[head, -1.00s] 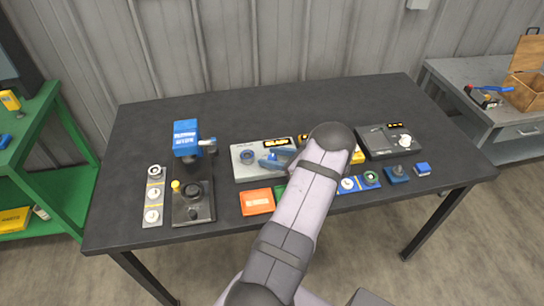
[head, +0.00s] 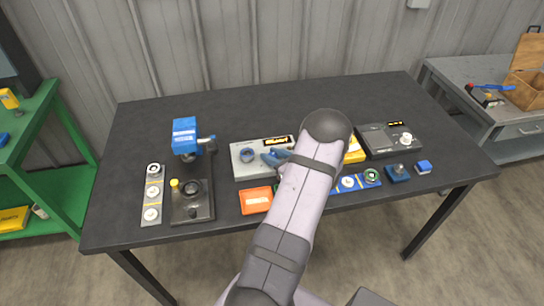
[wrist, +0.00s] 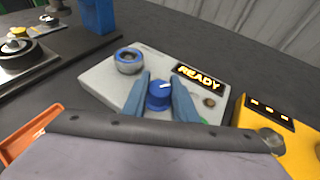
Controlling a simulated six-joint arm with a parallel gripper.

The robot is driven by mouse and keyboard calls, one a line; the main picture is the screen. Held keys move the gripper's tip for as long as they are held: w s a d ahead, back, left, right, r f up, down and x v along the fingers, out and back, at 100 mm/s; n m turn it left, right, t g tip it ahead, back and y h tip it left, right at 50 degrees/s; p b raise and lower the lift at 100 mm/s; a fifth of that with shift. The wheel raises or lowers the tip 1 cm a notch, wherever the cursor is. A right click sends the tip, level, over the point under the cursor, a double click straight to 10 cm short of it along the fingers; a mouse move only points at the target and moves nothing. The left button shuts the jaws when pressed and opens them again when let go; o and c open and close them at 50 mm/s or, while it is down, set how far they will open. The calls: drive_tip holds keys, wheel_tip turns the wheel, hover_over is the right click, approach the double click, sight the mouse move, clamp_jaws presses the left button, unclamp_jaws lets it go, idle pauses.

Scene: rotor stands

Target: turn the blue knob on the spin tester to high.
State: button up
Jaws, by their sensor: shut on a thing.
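The spin tester (head: 243,172) is a pale grey box near the middle of the table; it fills the centre of the wrist view (wrist: 105,85). Its blue knob (wrist: 159,97) stands between my two blue fingers, with a white mark on top pointing to the upper right in the wrist view. My gripper (wrist: 160,98) is shut on the knob; in the head view the fingers (head: 274,158) reach over the tester and hide the knob. The tester's display (wrist: 199,78) reads READY in lit letters. Any markings around the knob cannot be made out.
A round blue-ringed socket (wrist: 128,61) sits on the tester left of the knob. A yellow device (wrist: 270,125) stands close on the right. An orange tray (head: 256,200) lies in front, and a blue-headed stand (head: 186,138) is at the left. The table's back strip is clear.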

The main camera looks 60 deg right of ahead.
drive_tip(key=shift+r, duration=0.1)
drive_tip(key=o, duration=1.1)
drive_tip(key=shift+b+v, duration=1.25)
drive_tip(key=shift+v, duration=2.4)
